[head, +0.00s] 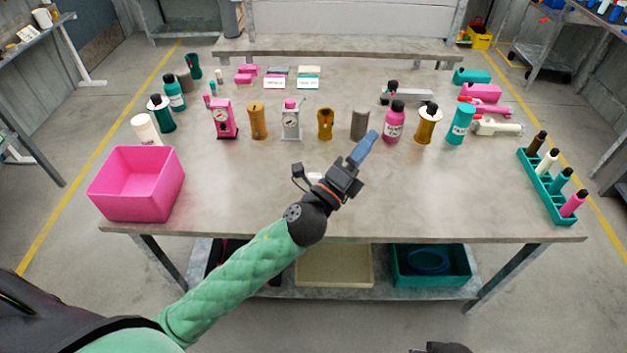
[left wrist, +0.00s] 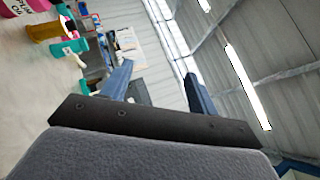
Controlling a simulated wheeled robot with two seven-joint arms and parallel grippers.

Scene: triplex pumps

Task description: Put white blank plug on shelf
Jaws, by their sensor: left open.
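My left gripper (head: 363,149) is above the middle of the grey table, with its blue fingers pointing up and away to the right. In the left wrist view its two fingers (left wrist: 158,85) stand apart with nothing between them. A small white piece (head: 314,177) shows on the table just behind my left wrist, partly covered; I cannot tell for sure whether it is the white blank plug. A raised grey shelf (head: 340,47) runs along the back of the table. A lower shelf (head: 382,293) lies under the tabletop.
A pink bin (head: 137,207) stands at the front left and a teal rack (head: 556,201) with several bottles at the right. Bottles, pumps and cylinders form a row across the table's middle. Boxes lie behind them. The front middle is mostly clear.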

